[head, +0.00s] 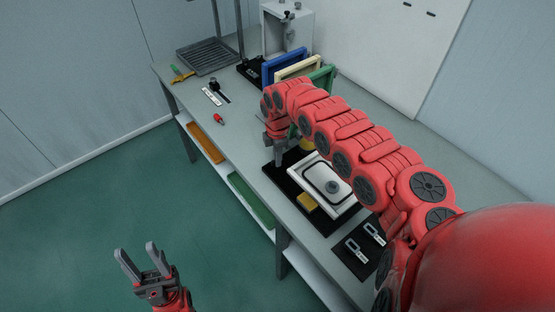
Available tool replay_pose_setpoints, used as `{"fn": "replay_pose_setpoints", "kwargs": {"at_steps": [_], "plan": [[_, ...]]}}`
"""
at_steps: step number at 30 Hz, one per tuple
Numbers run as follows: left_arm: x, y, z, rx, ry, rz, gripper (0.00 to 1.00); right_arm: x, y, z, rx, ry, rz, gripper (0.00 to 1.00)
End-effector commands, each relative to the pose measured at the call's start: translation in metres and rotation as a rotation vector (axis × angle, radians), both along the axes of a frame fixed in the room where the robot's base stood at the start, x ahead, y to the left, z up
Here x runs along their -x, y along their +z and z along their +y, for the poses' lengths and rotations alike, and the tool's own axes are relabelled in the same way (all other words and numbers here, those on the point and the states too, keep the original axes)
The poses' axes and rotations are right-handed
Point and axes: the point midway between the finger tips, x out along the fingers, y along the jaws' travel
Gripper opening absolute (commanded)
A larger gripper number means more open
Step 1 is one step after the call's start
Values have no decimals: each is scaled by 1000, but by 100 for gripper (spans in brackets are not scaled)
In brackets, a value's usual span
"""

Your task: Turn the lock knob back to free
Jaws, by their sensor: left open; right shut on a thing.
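The panel fixture has a black base (345,222) on the bench. A pale panel (312,188) with a dark outline and a round grey knob (332,187) at its middle lies on it. Yellow blocks (306,202) sit at its edges. My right gripper (280,157) points down at the far left corner of the fixture, shut. What it grips, seemingly the lock knob, is hidden between its fingers, so the knob's angle cannot be read. My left gripper (140,262) is open and empty over the floor, away from the bench.
My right arm crosses above the fixture and hides part of it. A black plate with labelled parts (365,246) lies at the near end. Blue, cream and green frames (284,66) stand behind. A small red item (219,118) lies farther left. A grey tray (208,56) is at the far end.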

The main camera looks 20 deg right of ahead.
Motion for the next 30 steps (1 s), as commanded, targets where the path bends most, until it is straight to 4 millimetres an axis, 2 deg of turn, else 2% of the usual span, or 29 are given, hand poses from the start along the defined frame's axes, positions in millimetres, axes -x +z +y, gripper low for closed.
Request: {"fn": "replay_pose_setpoints", "kwargs": {"at_steps": [12,30], "plan": [[0,-13,0,0,0,0,50,-1,1,0,2,277,-4,0],[0,-15,0,0,0,0,50,-1,2,0,2,363,-4,0]]}}
